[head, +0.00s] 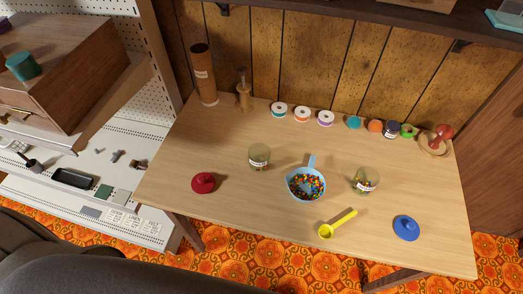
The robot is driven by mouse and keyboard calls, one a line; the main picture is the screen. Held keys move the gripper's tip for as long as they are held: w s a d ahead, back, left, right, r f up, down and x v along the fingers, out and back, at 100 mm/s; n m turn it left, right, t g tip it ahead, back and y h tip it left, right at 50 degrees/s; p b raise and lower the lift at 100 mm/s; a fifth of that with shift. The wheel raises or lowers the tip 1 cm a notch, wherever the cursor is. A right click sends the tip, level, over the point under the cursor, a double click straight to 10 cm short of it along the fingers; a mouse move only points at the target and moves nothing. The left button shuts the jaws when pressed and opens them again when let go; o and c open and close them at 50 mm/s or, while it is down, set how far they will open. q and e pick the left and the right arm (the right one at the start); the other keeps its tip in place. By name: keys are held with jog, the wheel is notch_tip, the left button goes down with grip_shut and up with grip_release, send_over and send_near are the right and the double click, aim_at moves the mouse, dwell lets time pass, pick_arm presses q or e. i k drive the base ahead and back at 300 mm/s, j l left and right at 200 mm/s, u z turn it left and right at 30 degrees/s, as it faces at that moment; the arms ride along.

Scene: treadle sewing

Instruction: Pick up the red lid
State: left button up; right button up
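The red lid (204,182) lies on the wooden table (290,221) near its left front edge, with its knob facing up. A clear glass jar (259,157) with a pale label stands to the right of it and a little farther back. A blue lid (406,228) lies near the right front of the table. Neither of my grippers shows in the head view.
A light blue scoop (307,185) with colourful beads, a second jar (365,181) and a yellow scoop (337,224) are on the table. Spools (302,114) and small pots line the back. A brown cylinder (204,75) stands back left. Room around the red lid is clear.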

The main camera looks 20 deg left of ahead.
aim_at(203, 183)
jog(key=u, duration=1.15)
